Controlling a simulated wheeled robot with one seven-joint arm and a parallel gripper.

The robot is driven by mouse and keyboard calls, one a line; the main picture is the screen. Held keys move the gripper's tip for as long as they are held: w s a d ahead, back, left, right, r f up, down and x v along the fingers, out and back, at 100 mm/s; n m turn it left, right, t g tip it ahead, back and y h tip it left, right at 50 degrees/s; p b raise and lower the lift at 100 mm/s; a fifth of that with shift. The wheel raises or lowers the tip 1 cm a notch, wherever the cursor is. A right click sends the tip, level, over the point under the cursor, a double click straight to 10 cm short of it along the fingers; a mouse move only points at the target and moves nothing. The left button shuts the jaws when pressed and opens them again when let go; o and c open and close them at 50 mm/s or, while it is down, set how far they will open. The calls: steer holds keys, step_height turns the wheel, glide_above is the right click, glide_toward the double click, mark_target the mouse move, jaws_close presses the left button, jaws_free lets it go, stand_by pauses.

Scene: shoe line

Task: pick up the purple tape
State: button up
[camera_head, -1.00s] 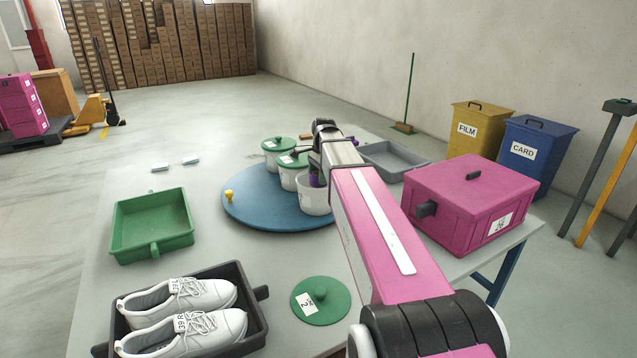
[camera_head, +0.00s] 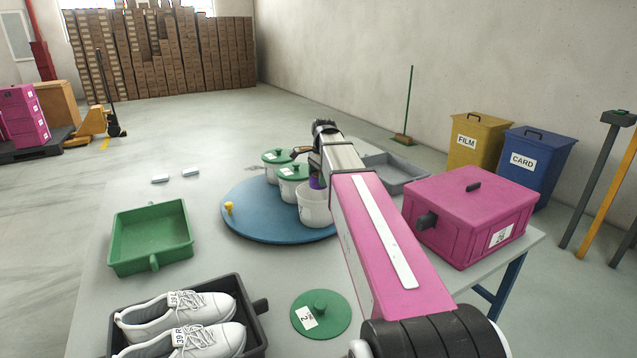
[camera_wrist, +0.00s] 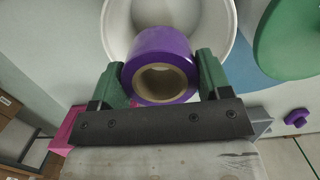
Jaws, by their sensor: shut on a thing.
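The purple tape (camera_wrist: 161,48) is a roll with a brown cardboard core. In the wrist view it sits between the two green fingers of my gripper (camera_wrist: 160,82), which is shut on it. It is in front of the open white tub (camera_wrist: 116,14), and I cannot tell how far above the tub's floor it is. In the head view a bit of the purple tape (camera_head: 315,183) shows at the mouth of the white tub (camera_head: 314,210), with my arm hiding most of my gripper.
The tub stands on a round blue board (camera_head: 262,225) beside two tubs with green lids (camera_head: 292,172). A pink box (camera_head: 470,215) is right of my arm. A green tray (camera_head: 150,237), a loose green lid (camera_head: 320,314) and a shoe tray (camera_head: 262,306) lie on the table.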

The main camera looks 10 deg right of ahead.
stand_by(0.3)
steer(key=shift+r, duration=1)
